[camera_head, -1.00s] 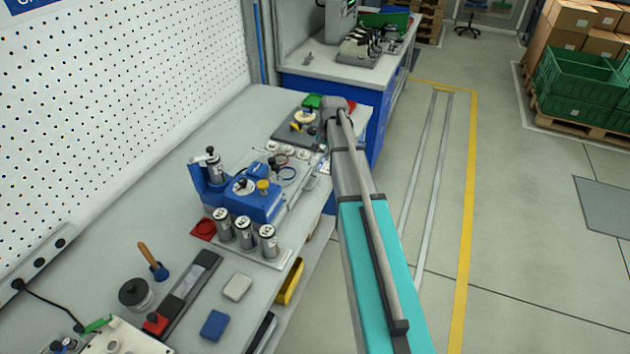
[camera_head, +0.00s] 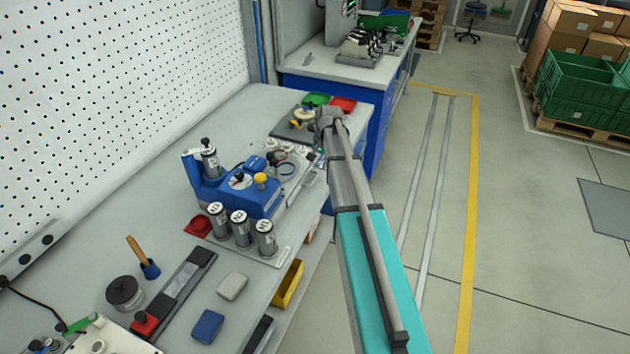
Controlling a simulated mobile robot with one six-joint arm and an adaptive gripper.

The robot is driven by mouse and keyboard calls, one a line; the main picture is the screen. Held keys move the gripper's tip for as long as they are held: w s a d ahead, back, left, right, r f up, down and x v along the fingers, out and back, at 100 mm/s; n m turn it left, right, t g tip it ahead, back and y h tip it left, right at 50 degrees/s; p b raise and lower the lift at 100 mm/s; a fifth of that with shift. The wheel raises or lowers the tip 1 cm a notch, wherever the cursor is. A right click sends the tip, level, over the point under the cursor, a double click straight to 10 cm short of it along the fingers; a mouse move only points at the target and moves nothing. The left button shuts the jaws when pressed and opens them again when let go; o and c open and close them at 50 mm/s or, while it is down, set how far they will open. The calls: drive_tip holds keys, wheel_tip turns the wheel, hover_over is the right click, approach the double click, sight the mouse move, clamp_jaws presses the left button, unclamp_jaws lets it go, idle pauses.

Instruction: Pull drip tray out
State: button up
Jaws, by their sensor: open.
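My arm reaches up the picture along the bench's right edge. My gripper (camera_head: 319,151) is at its far end, small and mostly hidden by the wrist; its jaws are open. It is beside the right edge of the pale base plate (camera_head: 285,239) that carries the blue machine (camera_head: 250,198). No part stands out clearly as the drip tray. A yellow open bin (camera_head: 289,284) sits below the bench's front edge, well nearer than the gripper. I cannot tell whether the gripper touches anything.
Several metal cans (camera_head: 240,227) stand at the plate's near end. A red tray (camera_head: 343,104) and a green tray (camera_head: 316,99) lie beyond the wrist. A blue-sided second bench (camera_head: 372,125) stands behind.

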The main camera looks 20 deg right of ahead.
sight(315, 179)
drive_tip(key=shift+w+a+f+b, duration=0.15)
drive_tip(key=shift+f+b, duration=0.85)
drive_tip(key=shift+f, duration=0.1)
drive_tip(key=shift+w+a+f+b, duration=0.1)
drive_tip(key=shift+a+f+b, duration=0.05)
drive_tip(key=shift+f+b, duration=0.95)
drive_tip(key=shift+w+a+f+b, duration=0.15)
drive_tip(key=shift+f+b, duration=0.75)
drive_tip(key=shift+f, duration=0.25)
drive_tip(key=shift+c, duration=0.3)
clamp_jaws()
